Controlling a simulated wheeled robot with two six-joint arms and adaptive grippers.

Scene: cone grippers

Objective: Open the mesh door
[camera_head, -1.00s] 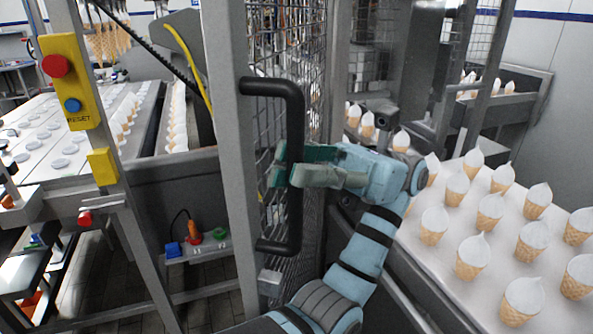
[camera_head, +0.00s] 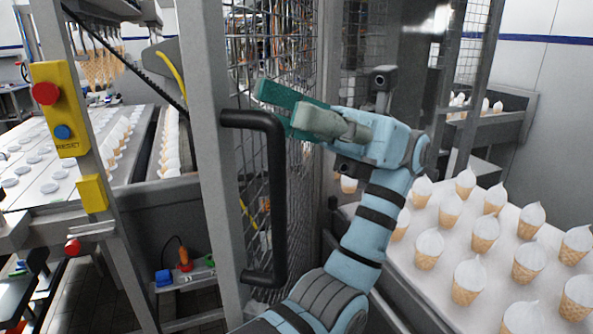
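The mesh door (camera_head: 257,60) stands in the middle, a wire grid in a grey metal frame (camera_head: 207,140). Its black handle (camera_head: 277,200) is a tall bar fixed to the frame at top and bottom. I cannot tell whether the door is ajar.
A yellow control box (camera_head: 62,105) with a red button hangs on a post at left. A low shelf (camera_head: 190,283) holds small coloured items below.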

